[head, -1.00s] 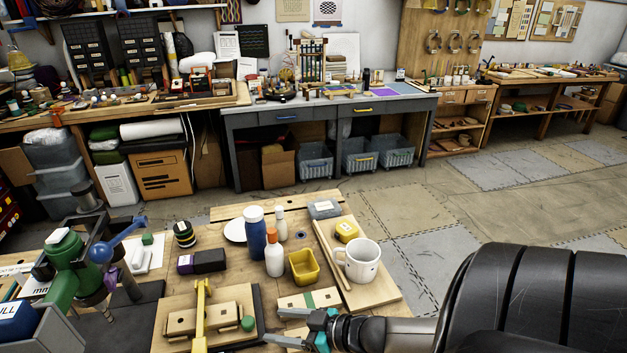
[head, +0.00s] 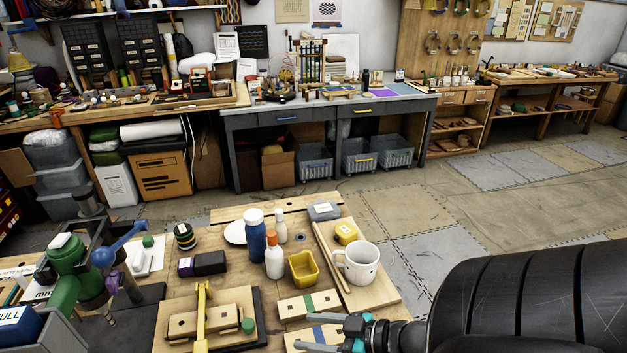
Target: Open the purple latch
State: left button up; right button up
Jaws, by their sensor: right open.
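I cannot pick out a purple latch for certain. A wooden block with a blue band (head: 319,333) lies at the bottom middle of the bench, and one with a green band (head: 308,303) lies just behind it. A dark box (head: 208,262) with a purplish end lies farther left. A small purple part (head: 111,282) shows by the green press. My right gripper (head: 312,333) is open and empty at the bottom, with its fingers around or over the blue-banded block; contact cannot be told. My left gripper is out of view.
A wooden fixture with a yellow bar (head: 201,315) stands left of the blocks. A yellow tray (head: 303,268), a white mug (head: 358,262), a blue bottle (head: 256,235) and a white bottle (head: 274,257) stand behind. The green press (head: 68,265) fills the left.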

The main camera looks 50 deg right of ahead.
aim_at(112, 283)
jog(key=k+l, duration=0.25)
jog(key=k, duration=0.2)
jog(key=k+l, duration=0.25)
jog(key=k, duration=0.25)
jog(key=k+l, duration=0.25)
jog(key=k, duration=0.2)
